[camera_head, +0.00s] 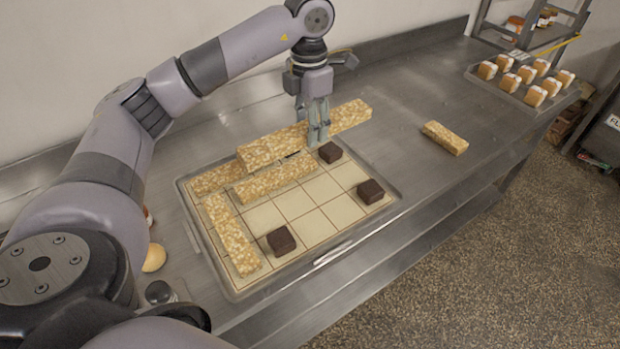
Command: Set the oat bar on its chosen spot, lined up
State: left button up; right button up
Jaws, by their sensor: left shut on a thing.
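My left gripper (319,136) is shut on a long oat bar (270,147), gripping it near its middle. The held bar is over the back edge of a gridded tray (333,258) and points up to the right; its exact height above the tray is hard to tell. Three more oat bars lie on the tray: one along the back left (215,179), partly hidden by the held bar, one just in front of it (275,180), and one down the left side (231,235). Dark brown squares sit at the back right (330,152), right (370,191) and front (281,241). My right gripper is out of view.
A shorter oat bar (445,138) lies on the steel counter (400,90) right of the tray. A tray of several small cakes (535,96) stands at the far right. A round bun (154,258) is left of the tray. Middle cells are bare.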

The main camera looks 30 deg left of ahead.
pick_arm(q)
notch_tip(320, 180, down, 6)
jog(key=s+d+p, duration=0.1)
jog(key=s, duration=0.1)
jog(key=p, duration=0.1)
send_near(309, 196)
notch_tip(309, 196, down, 3)
jog(key=shift+f+p, duration=0.1)
jog(key=shift+p, duration=0.35)
notch_tip(309, 196, down, 3)
jog(key=shift+w+f+p, duration=0.1)
jog(key=shift+p, duration=0.25)
jog(key=shift+f, duration=0.15)
jog(key=o, duration=1.4)
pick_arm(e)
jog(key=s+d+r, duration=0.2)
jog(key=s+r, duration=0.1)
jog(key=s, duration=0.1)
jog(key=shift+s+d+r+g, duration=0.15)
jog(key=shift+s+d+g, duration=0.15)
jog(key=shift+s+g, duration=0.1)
